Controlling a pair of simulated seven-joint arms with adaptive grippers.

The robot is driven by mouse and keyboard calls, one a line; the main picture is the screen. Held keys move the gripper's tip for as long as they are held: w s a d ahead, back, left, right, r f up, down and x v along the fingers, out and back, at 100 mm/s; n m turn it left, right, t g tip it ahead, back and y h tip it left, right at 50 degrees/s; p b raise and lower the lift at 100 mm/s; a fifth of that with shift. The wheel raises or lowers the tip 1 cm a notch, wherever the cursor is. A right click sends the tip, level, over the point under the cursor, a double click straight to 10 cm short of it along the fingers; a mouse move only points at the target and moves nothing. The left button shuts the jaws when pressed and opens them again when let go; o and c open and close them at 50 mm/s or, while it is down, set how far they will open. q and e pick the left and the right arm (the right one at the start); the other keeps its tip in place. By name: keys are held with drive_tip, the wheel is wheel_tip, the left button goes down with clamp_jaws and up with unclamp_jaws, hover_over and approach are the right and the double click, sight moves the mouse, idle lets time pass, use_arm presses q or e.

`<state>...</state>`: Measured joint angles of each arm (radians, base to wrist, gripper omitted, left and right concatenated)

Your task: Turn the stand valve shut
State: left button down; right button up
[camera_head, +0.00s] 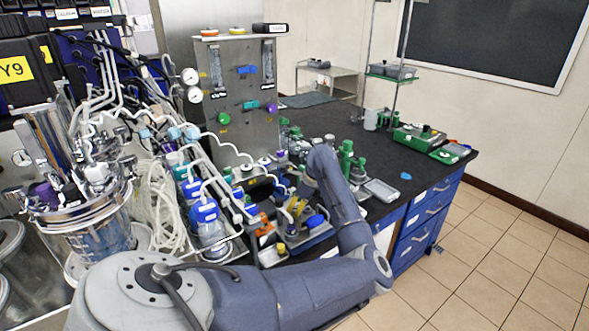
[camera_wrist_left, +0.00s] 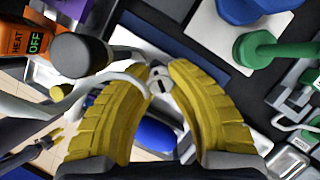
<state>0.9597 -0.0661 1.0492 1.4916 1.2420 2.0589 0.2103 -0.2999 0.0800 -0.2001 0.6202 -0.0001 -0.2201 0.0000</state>
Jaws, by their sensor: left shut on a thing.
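My left gripper (camera_head: 297,208) reaches down among the crowded equipment at the near side of the dark bench. In the left wrist view, its two yellow ribbed fingers (camera_wrist_left: 159,76) close in at the tips around a small pale metal fitting (camera_wrist_left: 160,86). This fitting looks like the stand valve, but the fingers hide part of it, and I cannot tell how far it is turned. A white curved tube (camera_wrist_left: 125,80) runs beside the left finger, and a blue round thing (camera_wrist_left: 155,136) lies below, between the fingers. My right gripper is not in view.
A dark round knob (camera_wrist_left: 80,54) and an orange heater box (camera_wrist_left: 22,36) stand close to the left finger. A green part (camera_wrist_left: 262,50) lies to the right. A steel panel (camera_head: 237,95) with gauges stands behind. Bottles (camera_head: 205,209) and tubing crowd the left.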

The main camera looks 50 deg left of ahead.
use_arm(q)
drive_tip(key=c, duration=1.1)
unclamp_jaws()
drive_tip(key=shift+r, duration=0.1)
drive_tip(key=v, duration=1.1)
drive_tip(key=shift+r, duration=0.35)
drive_tip(key=shift+w+d, duration=0.1)
